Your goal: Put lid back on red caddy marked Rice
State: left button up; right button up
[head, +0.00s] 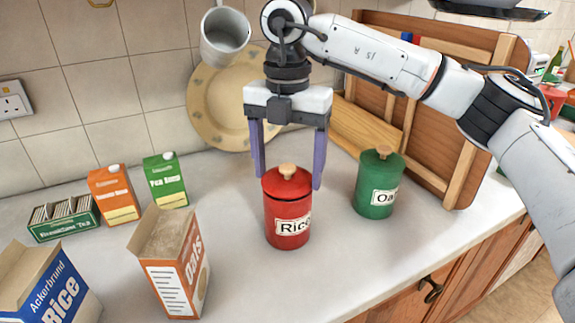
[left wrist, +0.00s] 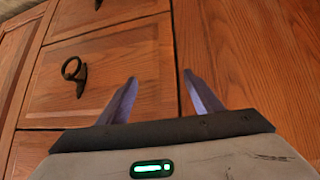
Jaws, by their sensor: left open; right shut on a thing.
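The red caddy marked Rice (head: 287,232) stands upright on the worktop in the middle of the head view. Its red lid (head: 283,186), with a pale wooden knob, sits at the caddy's mouth and looks about level. I cannot tell whether it is fully seated. My right gripper (head: 289,179) points down from above, its two purple fingers on either side of the lid, shut on it. My left gripper (left wrist: 160,77) shows only in the left wrist view; it is open and empty, in front of wooden cupboard fronts.
A green caddy (head: 375,188) with its lid on stands to the right. An open oats box (head: 173,265), a rice box (head: 58,295), two cartons and a tea box are at left. A plate (head: 215,110) leans on the tiles; a wooden rack (head: 455,130) stands behind.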

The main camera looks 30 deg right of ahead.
jog(key=o, duration=1.1)
jog(key=shift+o, duration=0.6)
jog(key=shift+r, duration=0.1)
jog(key=shift+r+p, duration=1.85)
jog(key=shift+r, duration=1.55)
